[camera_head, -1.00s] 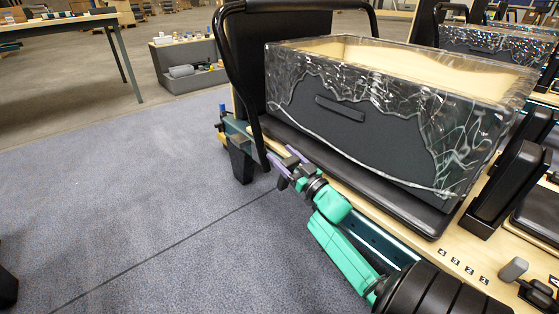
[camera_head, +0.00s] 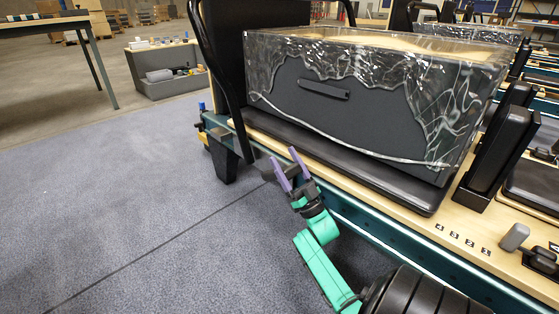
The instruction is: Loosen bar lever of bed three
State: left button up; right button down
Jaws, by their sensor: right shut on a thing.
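The nearest reformer bed has a black bar (camera_head: 200,62) curving up at its left end. My right gripper (camera_head: 287,169), with purple fingers, is beside the near side rail, below the box. It is shut on a small dark piece (camera_head: 267,168) that looks like the bar lever; its shape is partly hidden by the fingers. A black bracket or foot (camera_head: 222,160) stands just left of it. I cannot read which bed number this is. My left gripper is not in view.
A clear-wrapped dark box (camera_head: 330,100) sits on the black carriage pad (camera_head: 395,178). Upright black pads (camera_head: 500,150) stand at right. A grey bin (camera_head: 168,72) and a table (camera_head: 45,28) are at back left. The carpet at left is free.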

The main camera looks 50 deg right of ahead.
aim_at(294, 174)
jog(key=shift+v, duration=1.15)
jog(key=shift+s, duration=0.1)
jog(key=shift+c, duration=1.4)
grip_release()
jog(key=shift+o, duration=1.4)
jog(key=shift+s+r, duration=0.15)
jog(key=shift+s+f+p, duration=0.2)
jog(key=shift+f+p, duration=0.1)
jog(key=shift+p, duration=0.05)
jog(key=p+v, duration=0.1)
jog(key=v, duration=1.3)
